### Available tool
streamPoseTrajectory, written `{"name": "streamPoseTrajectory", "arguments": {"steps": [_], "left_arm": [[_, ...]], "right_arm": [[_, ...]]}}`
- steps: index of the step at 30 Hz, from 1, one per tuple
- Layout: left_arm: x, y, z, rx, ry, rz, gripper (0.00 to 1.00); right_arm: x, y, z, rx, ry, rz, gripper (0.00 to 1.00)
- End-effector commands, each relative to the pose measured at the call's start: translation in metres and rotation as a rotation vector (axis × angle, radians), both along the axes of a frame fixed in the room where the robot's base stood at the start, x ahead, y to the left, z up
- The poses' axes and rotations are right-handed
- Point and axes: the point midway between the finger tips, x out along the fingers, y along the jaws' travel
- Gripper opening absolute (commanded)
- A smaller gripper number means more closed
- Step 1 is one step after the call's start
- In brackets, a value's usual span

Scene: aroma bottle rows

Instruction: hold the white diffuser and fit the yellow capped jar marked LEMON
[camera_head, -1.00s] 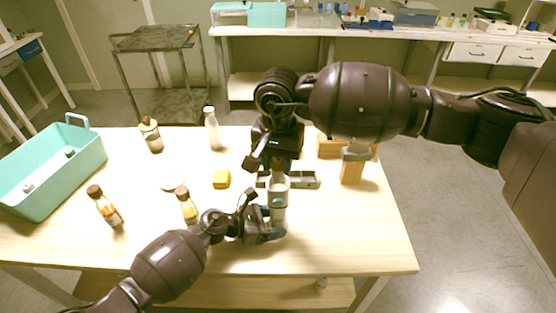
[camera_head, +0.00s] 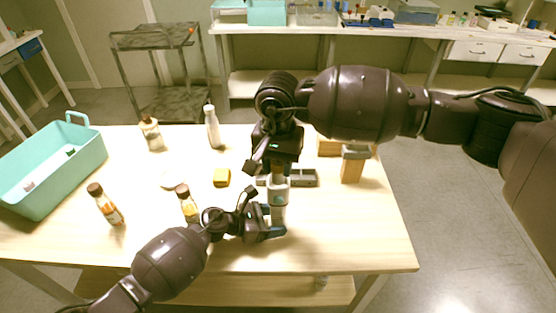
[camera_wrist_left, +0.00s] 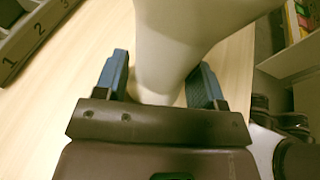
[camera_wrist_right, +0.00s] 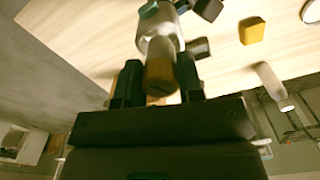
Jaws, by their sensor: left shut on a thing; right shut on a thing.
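The white diffuser (camera_head: 279,209) stands upright near the front right of the table, with a teal mark on its front. My left gripper (camera_head: 272,232) is shut around its lower part; the pale body also fills the space between the fingers in the left wrist view (camera_wrist_left: 175,60). My right gripper (camera_head: 277,160) is directly above it, shut on a jar with an orange-brown look (camera_wrist_right: 161,76). In the right wrist view the jar lines up with the diffuser's top (camera_wrist_right: 160,30) and seems to meet it. Whether it is seated cannot be told. No LEMON marking is readable.
Brown-capped bottles (camera_head: 106,205) (camera_head: 187,203) (camera_head: 151,134), a white bottle (camera_head: 213,128) and a teal bin (camera_head: 50,180) are to the left.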

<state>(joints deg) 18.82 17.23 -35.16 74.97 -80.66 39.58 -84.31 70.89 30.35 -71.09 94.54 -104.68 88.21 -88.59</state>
Motion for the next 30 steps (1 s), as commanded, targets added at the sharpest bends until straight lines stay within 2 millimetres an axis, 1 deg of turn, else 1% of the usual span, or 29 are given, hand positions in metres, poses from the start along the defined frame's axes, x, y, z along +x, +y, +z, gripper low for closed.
{"name": "streamPoseTrajectory", "arguments": {"steps": [21,30], "left_arm": [[0.0,0.0,-0.001,0.001,0.001,0.0,0.5],[0.0,0.0,-0.001,0.001,0.001,0.0,0.5]], "right_arm": [[0.0,0.0,-0.024,0.0,0.0,0.0,0.12],[0.0,0.0,-0.026,0.0,0.0,0.0,0.12]]}}
